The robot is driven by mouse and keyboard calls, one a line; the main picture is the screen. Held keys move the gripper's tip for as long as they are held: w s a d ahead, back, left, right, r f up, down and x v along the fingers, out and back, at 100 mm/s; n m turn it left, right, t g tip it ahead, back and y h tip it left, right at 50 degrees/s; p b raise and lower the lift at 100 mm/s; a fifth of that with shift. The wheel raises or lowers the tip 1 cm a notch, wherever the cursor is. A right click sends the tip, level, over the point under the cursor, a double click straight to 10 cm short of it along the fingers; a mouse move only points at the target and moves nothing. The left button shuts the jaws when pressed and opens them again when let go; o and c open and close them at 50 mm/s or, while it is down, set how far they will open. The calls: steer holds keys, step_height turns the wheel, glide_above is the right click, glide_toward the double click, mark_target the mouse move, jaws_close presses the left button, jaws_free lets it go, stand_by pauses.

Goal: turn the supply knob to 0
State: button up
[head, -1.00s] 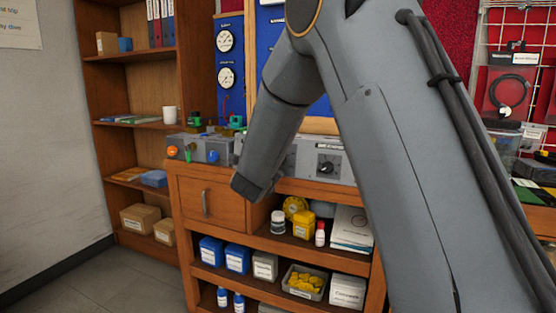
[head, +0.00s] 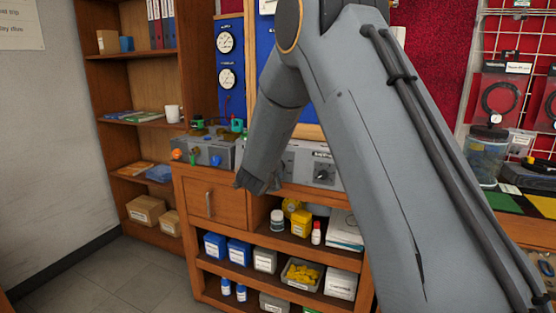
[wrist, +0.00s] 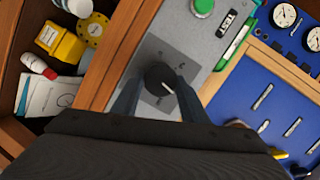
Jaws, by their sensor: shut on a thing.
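In the wrist view, a round black knob (wrist: 157,76) with a white pointer line sits on a dark square plate on a grey panel (wrist: 205,55). The pointer aims toward the lower right of that picture. Small marks surround the knob but are too small to read. My gripper (wrist: 160,82) has one finger on each side of the knob and is shut on it. In the head view my gripper (head: 258,184) is at the front of the grey bench unit, and my arm hides the held knob. Another black knob (head: 324,174) shows to its right.
A green button (wrist: 203,7) is on the same panel. A grey box with an orange knob (head: 177,154) stands left on the bench. Blue gauge panels (head: 228,75) rise behind.

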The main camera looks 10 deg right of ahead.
steer(key=n+g+p, duration=0.1)
steer(key=n+p, duration=0.3)
steer(key=n+h+p, duration=0.1)
steer(key=n+p, duration=0.3)
steer(key=p, duration=0.1)
steer(key=n+g+p, duration=0.1)
steer(key=n+p, duration=0.3)
steer(key=shift+a+g+h+p, duration=0.15)
steer(key=shift+g+h+p, duration=0.15)
steer(key=shift+h+p, duration=0.1)
steer(key=n+h, duration=0.1)
steer(key=n, duration=0.6)
steer(key=n+h, duration=0.1)
steer(key=n, duration=0.2)
steer(key=shift+w+a+f+n+g+h, duration=0.2)
steer(key=shift+f+n+g+h, duration=0.1)
steer(key=shift+n+g, duration=0.1)
steer(key=o, duration=1.1)
steer(key=shift+d+r, duration=0.1)
steer(key=shift+r, duration=0.1)
